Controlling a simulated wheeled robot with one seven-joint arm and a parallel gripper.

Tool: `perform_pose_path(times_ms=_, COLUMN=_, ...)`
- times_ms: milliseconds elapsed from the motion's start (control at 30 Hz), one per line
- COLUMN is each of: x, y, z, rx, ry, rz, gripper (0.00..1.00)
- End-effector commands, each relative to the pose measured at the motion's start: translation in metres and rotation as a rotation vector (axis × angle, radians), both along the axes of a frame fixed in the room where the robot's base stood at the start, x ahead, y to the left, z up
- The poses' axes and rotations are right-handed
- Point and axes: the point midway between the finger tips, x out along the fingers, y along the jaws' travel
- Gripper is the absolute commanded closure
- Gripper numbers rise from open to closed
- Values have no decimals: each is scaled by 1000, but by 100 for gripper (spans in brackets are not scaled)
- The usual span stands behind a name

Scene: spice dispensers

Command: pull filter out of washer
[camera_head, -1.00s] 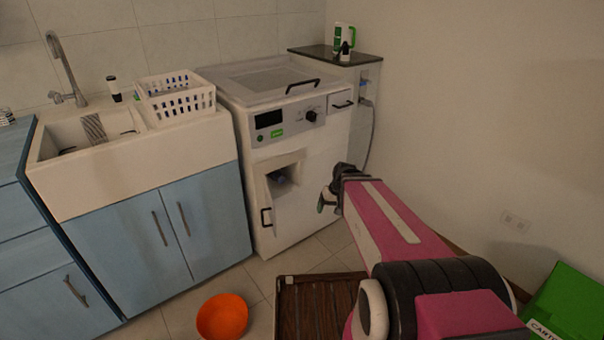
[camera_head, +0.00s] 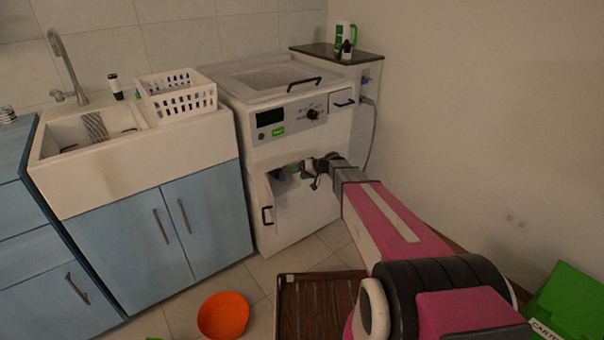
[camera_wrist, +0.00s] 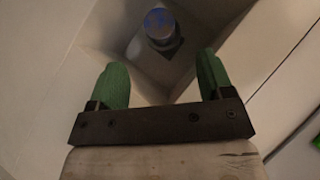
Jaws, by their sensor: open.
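The white washer (camera_head: 310,205) stands against the wall, with its small lower door (camera_head: 268,216) swung open. In the wrist view, the filter (camera_wrist: 160,27) is a round grey piece with a blue face, set at the back of the square recess (camera_wrist: 130,40). My gripper (camera_wrist: 163,82) is open, its two green fingers apart at the mouth of the recess. The filter lies ahead between the finger lines, and nothing is between the fingers. In the head view my gripper (camera_head: 303,168) is at the opening and partly hides it.
An orange bowl (camera_head: 223,315) and a brown slatted mat (camera_head: 318,305) are on the floor before the washer. A sink cabinet (camera_head: 150,225) stands to the left. A green box (camera_head: 575,305) is at the lower right.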

Motion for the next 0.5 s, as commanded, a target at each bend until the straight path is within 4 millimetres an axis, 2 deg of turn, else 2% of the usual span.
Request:
perform_pose_path(times_ms=300, x=17, y=43, z=-28, rx=-2, ry=3, rz=2, gripper=26)
perform_pose_path(times_ms=500, x=25, y=64, z=-41, rx=0, ry=3, rz=0, gripper=26)
